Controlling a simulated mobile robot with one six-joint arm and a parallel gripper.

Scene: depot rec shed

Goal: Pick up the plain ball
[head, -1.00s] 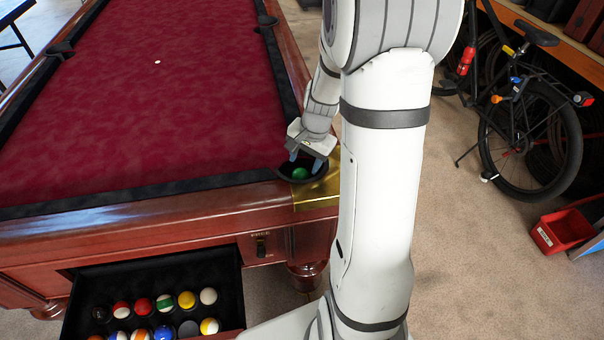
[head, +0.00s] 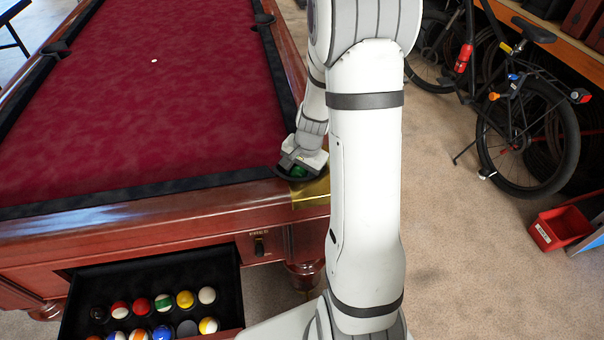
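A plain green ball (head: 298,171) sits in the near right corner pocket (head: 283,175) of the pool table. Only part of it shows beneath my gripper (head: 297,172). My gripper points down into the pocket, with its fingers at the ball. The fingertips are mostly hidden, so I cannot tell whether they are closed on the ball.
The red-felt pool table (head: 150,110) has a raised rim. An open black drawer (head: 220,270) below it holds several balls, some striped. A bicycle (head: 515,110) and a red bin (head: 555,230) stand on the right. Carpet between is clear.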

